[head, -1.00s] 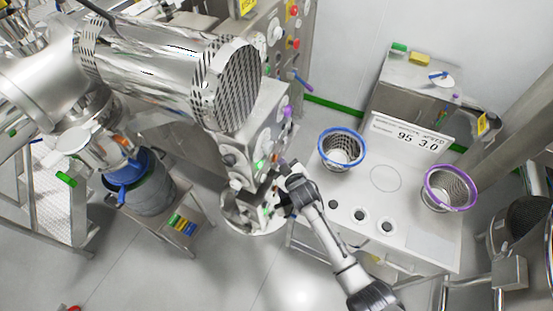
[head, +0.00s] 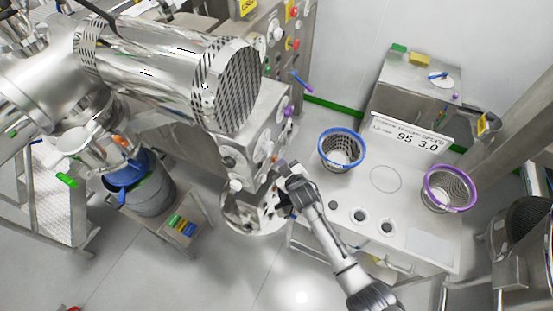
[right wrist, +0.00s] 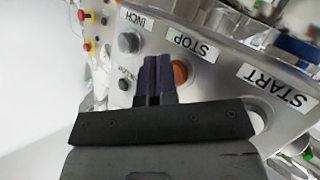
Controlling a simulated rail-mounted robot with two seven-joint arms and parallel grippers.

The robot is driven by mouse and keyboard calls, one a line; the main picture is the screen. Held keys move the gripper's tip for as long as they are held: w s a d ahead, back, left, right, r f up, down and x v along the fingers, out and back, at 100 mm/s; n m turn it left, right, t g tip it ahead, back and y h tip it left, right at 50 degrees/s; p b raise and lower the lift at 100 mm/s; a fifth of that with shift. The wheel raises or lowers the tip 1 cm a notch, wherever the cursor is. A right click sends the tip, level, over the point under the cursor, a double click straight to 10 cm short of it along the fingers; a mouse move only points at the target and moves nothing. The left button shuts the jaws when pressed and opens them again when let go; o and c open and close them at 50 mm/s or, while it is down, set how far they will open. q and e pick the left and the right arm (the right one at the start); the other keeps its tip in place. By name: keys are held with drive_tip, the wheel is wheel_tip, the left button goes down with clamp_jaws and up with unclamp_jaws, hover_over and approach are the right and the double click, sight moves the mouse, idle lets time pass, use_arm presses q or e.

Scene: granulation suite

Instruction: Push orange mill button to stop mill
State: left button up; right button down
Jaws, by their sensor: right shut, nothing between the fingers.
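The orange button (right wrist: 180,73) shows in the right wrist view, under a STOP label (right wrist: 192,45) on the metal mill panel (right wrist: 225,75). My right gripper (right wrist: 157,65) is shut and empty, with its dark fingertips at the panel just left of the orange button and overlapping its edge in the picture. I cannot tell whether they touch or press it. In the head view my right gripper (head: 278,178) reaches the side of the mill housing (head: 262,118), and the button is not clear there. My left gripper is not in view.
A grey button (right wrist: 128,42) beside an INCH label and a START label (right wrist: 278,85) share the panel. A round metal pan (head: 240,222) lies below the gripper. A table (head: 400,235) with a blue-rimmed basket (head: 323,155) and a purple-rimmed basket (head: 432,200) stands to the right.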

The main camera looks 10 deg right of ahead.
drive_tip(key=shift+s+d+p, duration=0.35)
drive_tip(key=shift+s+d, duration=0.1)
drive_tip(key=s+d+p, duration=0.1)
drive_tip(key=d, duration=0.1)
drive_tip(key=s+d+p, duration=0.2)
idle(0.7)
idle(0.6)
